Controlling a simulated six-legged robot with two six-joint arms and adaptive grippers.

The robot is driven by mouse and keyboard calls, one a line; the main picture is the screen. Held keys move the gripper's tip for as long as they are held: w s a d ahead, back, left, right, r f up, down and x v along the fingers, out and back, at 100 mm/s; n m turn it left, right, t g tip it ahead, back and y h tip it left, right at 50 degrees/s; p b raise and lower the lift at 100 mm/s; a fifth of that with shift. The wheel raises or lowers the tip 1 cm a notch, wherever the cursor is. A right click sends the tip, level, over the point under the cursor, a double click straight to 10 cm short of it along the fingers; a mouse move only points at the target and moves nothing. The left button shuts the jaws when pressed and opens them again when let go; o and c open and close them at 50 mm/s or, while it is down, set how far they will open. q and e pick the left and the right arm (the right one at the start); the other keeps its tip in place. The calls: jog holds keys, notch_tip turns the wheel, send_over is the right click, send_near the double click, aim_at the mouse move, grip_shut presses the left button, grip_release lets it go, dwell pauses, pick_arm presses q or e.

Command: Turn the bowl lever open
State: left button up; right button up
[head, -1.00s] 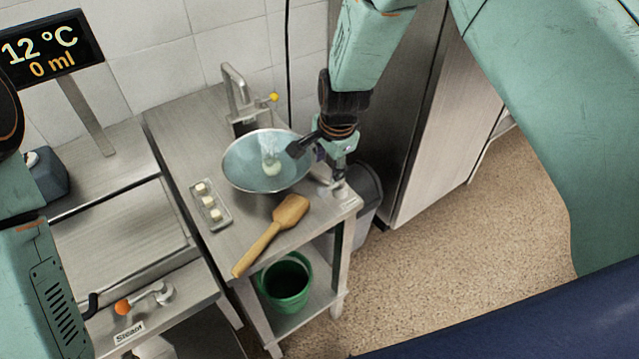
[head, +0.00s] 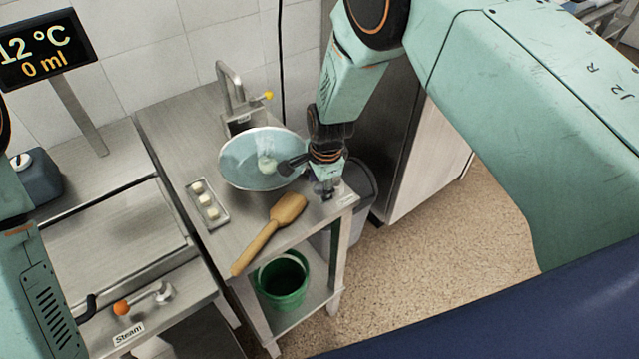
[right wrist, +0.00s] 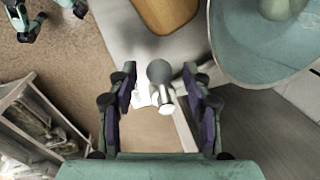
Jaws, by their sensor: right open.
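The wide pale blue-green metal bowl (head: 240,172) sits on the steel table (head: 165,125), with a pale lump inside; part of it also shows in the right wrist view (right wrist: 235,60). The bowl lever (right wrist: 159,74), a short metal stem with a rounded grey end, stands by the table corner right of the bowl. My right gripper (head: 326,188) points down over that corner. In the right wrist view its open fingers (right wrist: 160,84) are on either side of the lever, with visible gaps. My left arm is at the left edge, its gripper out of frame.
A wooden paddle (head: 262,236) and a small tray (head: 213,216) of pale pieces lie near the bowl. A faucet (head: 233,85) stands behind it. A green bucket (head: 283,283) is on the shelf below. A steam lever (head: 140,300) is at lower left.

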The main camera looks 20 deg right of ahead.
jog(key=shift+d+f, duration=0.15)
jog(key=shift+f, duration=0.05)
jog(key=shift+s+r, duration=0.1)
jog(key=shift+r, duration=0.05)
jog(key=c, duration=0.4)
grip_shut()
